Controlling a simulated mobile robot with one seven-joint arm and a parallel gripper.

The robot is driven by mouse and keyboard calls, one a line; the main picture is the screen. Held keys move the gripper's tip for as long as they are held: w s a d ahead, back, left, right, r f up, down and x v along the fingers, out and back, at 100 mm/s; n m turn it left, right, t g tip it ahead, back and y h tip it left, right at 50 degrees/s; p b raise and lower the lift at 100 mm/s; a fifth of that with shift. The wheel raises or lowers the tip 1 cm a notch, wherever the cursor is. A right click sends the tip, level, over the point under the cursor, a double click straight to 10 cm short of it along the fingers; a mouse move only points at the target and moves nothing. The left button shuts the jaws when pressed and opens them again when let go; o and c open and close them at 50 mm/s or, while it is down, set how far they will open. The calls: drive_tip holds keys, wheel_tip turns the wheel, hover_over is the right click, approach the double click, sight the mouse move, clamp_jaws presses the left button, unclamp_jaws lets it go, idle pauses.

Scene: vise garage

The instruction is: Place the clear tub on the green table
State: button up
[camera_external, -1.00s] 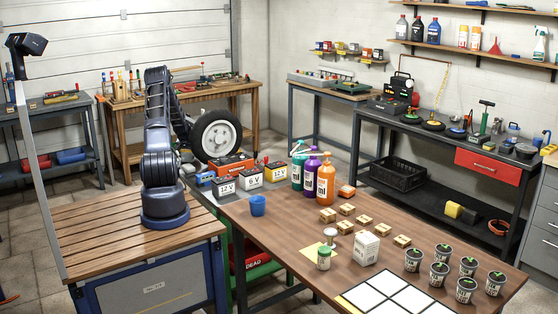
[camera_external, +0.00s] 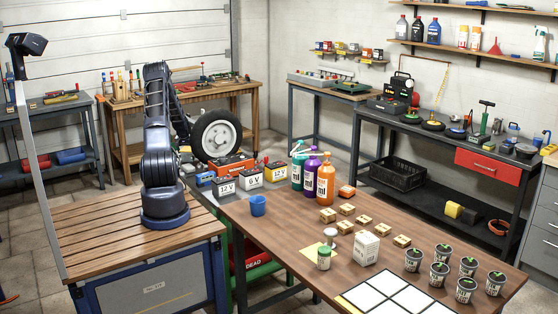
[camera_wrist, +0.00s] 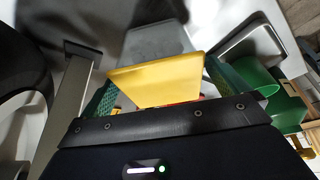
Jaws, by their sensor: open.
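In the external view my arm bends over behind the wheel side of the workbench, and its end is largely hidden. In the wrist view my gripper (camera_wrist: 155,118) shows as a dark bar with screws along the bottom, open. Just beyond it is a yellow panel or bin (camera_wrist: 157,80), with green ribbed parts at both sides; I cannot tell whether these are fingers. A grey translucent-looking box (camera_wrist: 158,40) lies behind the yellow panel; I cannot tell whether it is the clear tub. I cannot pick out a green table for certain.
Batteries (camera_external: 226,187) stand beside a tyre (camera_external: 215,136). Tall bottles (camera_external: 326,180), a blue cup (camera_external: 257,205), wooden blocks (camera_external: 365,222) and several small pots (camera_external: 440,275) crowd the brown table (camera_external: 285,240). Its front left is fairly clear.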

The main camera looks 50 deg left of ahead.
drive_tip(key=v, duration=0.9)
drive_tip(key=shift+r, duration=0.25)
